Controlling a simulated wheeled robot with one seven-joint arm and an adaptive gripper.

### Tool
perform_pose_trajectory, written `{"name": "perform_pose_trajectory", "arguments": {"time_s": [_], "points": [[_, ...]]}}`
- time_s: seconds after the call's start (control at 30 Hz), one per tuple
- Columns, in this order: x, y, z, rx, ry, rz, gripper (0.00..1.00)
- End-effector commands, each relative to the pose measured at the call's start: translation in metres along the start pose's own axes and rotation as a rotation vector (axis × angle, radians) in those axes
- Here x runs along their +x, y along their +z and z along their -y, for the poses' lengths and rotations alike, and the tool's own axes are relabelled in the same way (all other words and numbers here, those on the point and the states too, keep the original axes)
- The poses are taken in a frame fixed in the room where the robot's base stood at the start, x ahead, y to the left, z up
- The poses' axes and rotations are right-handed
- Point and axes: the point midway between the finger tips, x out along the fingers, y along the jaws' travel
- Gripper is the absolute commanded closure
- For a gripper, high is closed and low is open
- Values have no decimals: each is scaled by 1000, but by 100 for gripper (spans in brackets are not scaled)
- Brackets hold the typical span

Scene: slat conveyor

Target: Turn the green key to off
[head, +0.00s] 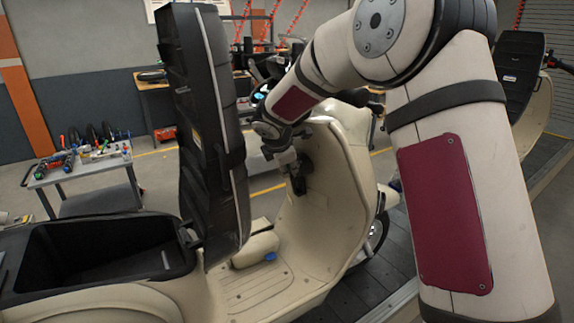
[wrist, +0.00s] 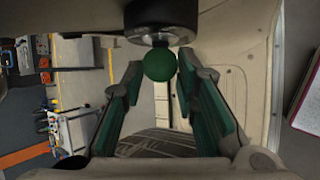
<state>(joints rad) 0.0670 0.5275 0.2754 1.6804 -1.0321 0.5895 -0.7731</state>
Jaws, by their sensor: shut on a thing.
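The green key (wrist: 159,65) shows as a round green head in the wrist view, just below the dark ignition lock (wrist: 158,22). My gripper (wrist: 159,72) has its two green-padded fingers on either side of the key head, shut on it. In the head view my gripper (head: 298,182) reaches to the inner face of the cream scooter's leg shield (head: 335,215). The key is hidden there behind my gripper and wrist. Which mark the key points to cannot be read.
The scooter's black seat (head: 205,130) stands raised left of my arm, above the open storage bin (head: 45,268). A small blue item (head: 270,257) lies on the footboard. A tool cart (head: 90,175) stands at the left. Another scooter (head: 535,100) is at the right.

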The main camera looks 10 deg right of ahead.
Motion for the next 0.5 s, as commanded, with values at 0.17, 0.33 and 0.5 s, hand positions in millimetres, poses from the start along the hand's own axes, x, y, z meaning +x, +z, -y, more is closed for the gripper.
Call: {"name": "perform_pose_trajectory", "arguments": {"time_s": [0.17,0.33,0.5], "points": [[3,1,0,-9,-16,-1,93],[3,1,0,-8,-17,-1,93],[6,1,-1,-28,-52,0,93]]}}
